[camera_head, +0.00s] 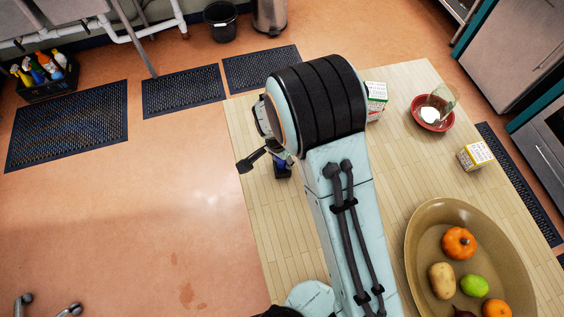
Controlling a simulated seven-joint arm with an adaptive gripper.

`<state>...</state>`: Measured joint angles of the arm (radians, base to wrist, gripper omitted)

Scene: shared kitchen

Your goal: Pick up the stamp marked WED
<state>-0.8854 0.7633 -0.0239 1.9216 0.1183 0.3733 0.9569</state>
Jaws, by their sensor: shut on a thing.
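My gripper (266,162) shows only in part, at the left of my arm's large black-banded joint, over the left part of the wooden table (255,205). It is shut on a small dark, bluish thing (282,168), partly hidden by my arm. This looks like a stamp, but no marking on it can be read, so I cannot tell whether it says WED. Whether it touches the table is also unclear. No other stamp is visible; my arm covers much of the table's middle.
A white and green box (377,92) stands right behind my arm. A red bowl (418,119) holds a tilted glass (443,97), near a white and yellow box (470,160). A large oval tray (418,222) of fruit and vegetables lies front right. The table's left strip is mostly clear.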

